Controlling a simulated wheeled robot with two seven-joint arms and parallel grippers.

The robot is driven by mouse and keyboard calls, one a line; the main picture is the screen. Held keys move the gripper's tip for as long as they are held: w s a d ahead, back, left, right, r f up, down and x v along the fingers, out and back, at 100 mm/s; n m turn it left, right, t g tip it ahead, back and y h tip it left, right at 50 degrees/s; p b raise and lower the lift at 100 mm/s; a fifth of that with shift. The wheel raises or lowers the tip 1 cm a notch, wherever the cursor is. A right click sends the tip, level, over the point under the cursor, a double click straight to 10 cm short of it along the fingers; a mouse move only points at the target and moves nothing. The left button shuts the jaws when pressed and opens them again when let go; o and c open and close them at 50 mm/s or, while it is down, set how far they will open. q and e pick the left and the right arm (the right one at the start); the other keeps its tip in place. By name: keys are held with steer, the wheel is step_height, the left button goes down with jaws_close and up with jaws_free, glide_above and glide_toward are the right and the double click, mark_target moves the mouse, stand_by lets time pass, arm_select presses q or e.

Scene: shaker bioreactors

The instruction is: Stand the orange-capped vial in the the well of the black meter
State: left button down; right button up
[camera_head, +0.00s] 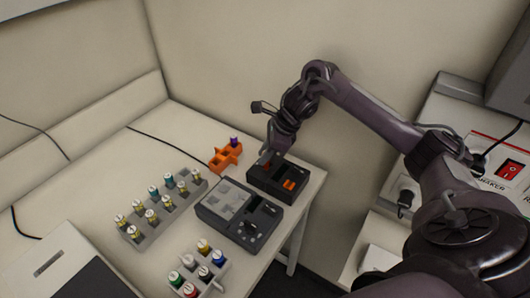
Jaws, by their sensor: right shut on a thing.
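The black meter (262,182) lies near the right edge of the table, with an orange patch on its top at the right. My right gripper (269,156) is over the left, back part of the meter, pointing down. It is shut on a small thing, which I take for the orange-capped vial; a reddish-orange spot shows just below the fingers. The vial is mostly hidden, and I cannot tell whether it is inside the well or just above it. My left gripper is out of view.
An orange rack (221,160) with a purple-capped vial stands left of the meter. A grey-black device (241,222) is in front. Two racks hold several capped vials: a long one (160,228) at left, a smaller one (213,285) in front. A shaker stands at right.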

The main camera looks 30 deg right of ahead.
steer(key=shift+f+b, duration=0.55)
steer(key=shift+f, duration=0.15)
steer(key=o, duration=1)
steer(key=shift+r+p, duration=2)
steer(key=shift+r, duration=1.5)
steer(key=shift+f, duration=0.1)
